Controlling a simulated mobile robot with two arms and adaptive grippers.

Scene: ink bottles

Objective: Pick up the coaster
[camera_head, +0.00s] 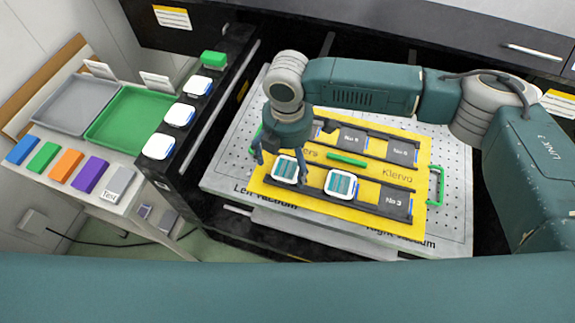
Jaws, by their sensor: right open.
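Two white square pieces with teal striped tops, which look like coasters, lie on the yellow plate (300,194). The left striped piece (286,170) sits under my right gripper, and the right striped piece (341,185) lies beside it in the same row. My right gripper (280,156) points down just above and behind the left piece, with its fingers apart and nothing seen between them. Whether a finger touches the piece cannot be told. The arm hides part of the plate behind it. My left gripper is not in view.
Black slots, one marked No 3 (394,204), and green handles (436,186) are on the yellow plate, over a perforated light board (455,205). At left are a green tray (130,118), a grey tray (75,103), coloured blocks and a black ledge with white pieces (158,146).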

